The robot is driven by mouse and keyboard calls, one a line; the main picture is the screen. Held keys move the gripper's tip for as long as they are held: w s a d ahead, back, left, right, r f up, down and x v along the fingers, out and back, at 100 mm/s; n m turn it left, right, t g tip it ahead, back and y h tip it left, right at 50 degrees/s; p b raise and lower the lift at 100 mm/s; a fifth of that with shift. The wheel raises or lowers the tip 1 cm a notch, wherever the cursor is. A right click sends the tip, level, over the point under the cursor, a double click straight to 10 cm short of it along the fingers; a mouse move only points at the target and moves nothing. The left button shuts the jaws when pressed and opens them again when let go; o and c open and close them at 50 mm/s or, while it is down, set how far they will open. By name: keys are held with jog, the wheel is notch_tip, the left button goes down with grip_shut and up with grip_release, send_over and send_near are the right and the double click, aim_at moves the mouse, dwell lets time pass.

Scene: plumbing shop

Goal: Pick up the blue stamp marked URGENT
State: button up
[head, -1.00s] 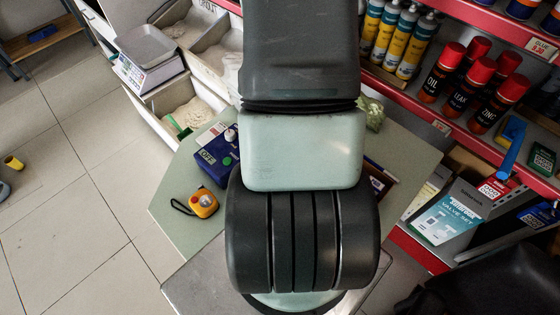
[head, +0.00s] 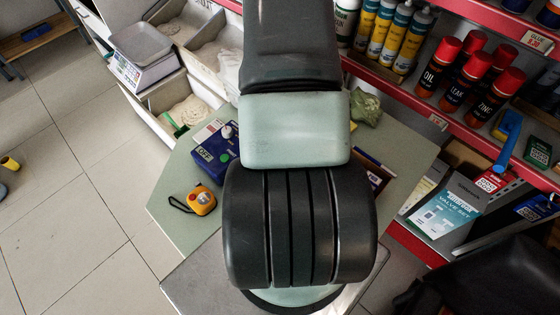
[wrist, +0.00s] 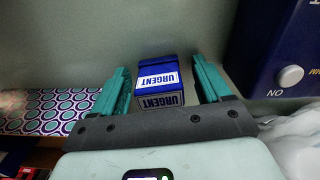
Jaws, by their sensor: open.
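In the wrist view, the blue stamp (wrist: 159,78) has white labels reading URGENT. It stands on the pale green table top (wrist: 150,30). My gripper (wrist: 161,80) is open, with one teal finger on each side of the stamp. Small gaps show between the stamp and both fingers, and nothing is held. In the head view my own arm covers the stamp and the gripper.
A dark blue box (wrist: 275,50) stands close to the right finger; it also shows in the head view (head: 215,158). A patterned purple item (wrist: 40,110) lies at the left. An orange tape measure (head: 201,200) is on the table. Shelves (head: 440,110) with cans stand at the right.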

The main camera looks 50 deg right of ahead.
jog(key=c, duration=1.1)
jog(key=shift+r, duration=0.1)
